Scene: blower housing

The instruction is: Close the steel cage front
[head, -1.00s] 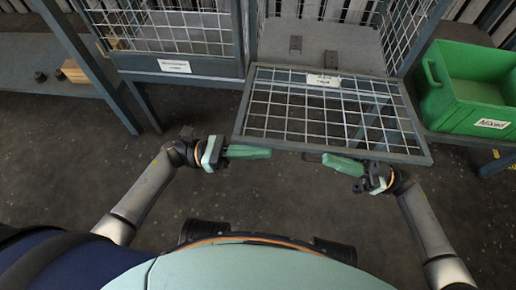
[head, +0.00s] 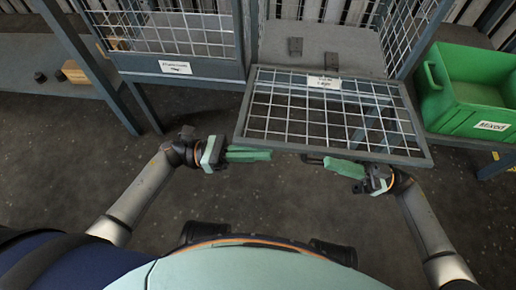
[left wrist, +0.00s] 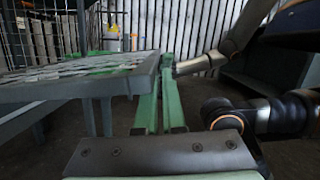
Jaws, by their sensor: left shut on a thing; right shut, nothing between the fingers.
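The steel cage front (head: 428,150) is a grey framed wire-mesh panel. It is folded down and juts out toward me, roughly level, with a white label on its far bar. A small dark handle (head: 312,160) shows at its near edge. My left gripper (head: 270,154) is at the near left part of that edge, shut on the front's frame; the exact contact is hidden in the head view. In the left wrist view, the front (left wrist: 100,88) lies beside the green fingers (left wrist: 160,100). My right gripper (head: 326,163) is shut and empty, beside the handle at the near edge.
A green crate (head: 470,118) labelled "Mixed" is at the right. The floor in front of me is clear.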

